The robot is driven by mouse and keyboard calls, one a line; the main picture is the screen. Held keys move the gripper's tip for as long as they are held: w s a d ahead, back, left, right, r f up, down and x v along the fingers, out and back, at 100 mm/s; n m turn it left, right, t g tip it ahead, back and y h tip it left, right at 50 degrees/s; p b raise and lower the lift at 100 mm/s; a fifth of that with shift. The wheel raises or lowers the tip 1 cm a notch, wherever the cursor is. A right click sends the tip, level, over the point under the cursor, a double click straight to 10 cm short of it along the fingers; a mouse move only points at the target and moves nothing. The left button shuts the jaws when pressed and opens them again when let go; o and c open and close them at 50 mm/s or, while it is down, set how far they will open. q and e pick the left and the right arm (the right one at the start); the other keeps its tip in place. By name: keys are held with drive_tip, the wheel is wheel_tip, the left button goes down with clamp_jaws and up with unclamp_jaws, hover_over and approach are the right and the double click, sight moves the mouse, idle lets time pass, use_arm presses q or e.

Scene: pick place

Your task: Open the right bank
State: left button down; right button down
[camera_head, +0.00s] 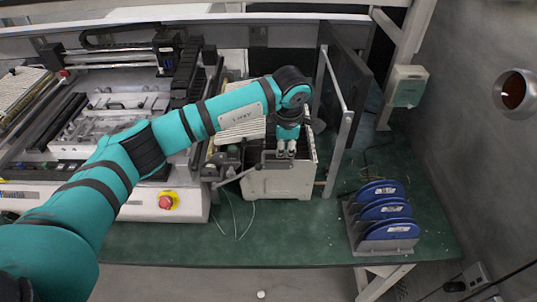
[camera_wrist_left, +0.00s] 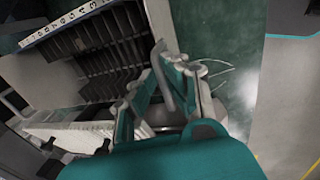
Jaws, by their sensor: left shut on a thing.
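The right bank (camera_head: 282,184) is a cream box with slots, standing on the green table right of the machine. A dark grey handle bar (camera_head: 262,164) shows at its front upper edge. My left gripper (camera_head: 286,151) reaches down onto this handle and is shut on it. In the left wrist view my left gripper (camera_wrist_left: 165,95) has a grey curved bar (camera_wrist_left: 161,75) between its fingers. The bank's dark slots (camera_wrist_left: 105,50) and numbered strip (camera_wrist_left: 62,24) show beside them. The exact grip contact is partly hidden by the fingers. My right gripper is not in view.
A large machine (camera_head: 110,115) with a red-yellow emergency button (camera_head: 167,201) stands left of the bank. A dark upright panel (camera_head: 345,85) stands just right of it. Blue reels in a rack (camera_head: 380,212) stand at the front right. Green table in front of the bank holds only thin cables.

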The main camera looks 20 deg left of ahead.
use_arm(q)
drive_tip(key=shift+w+d, duration=0.3)
drive_tip(key=shift+d, duration=0.6)
drive_tip(key=shift+a, duration=0.2)
drive_tip(key=c, duration=1.9)
unclamp_jaws()
drive_tip(key=shift+s+a, duration=0.1)
drive_tip(key=o, duration=0.5)
wheel_tip(320, 180, up, 12)
drive_tip(key=s, duration=0.2)
drive_tip(key=shift+d, duration=0.35)
drive_tip(key=shift+s+f, duration=0.1)
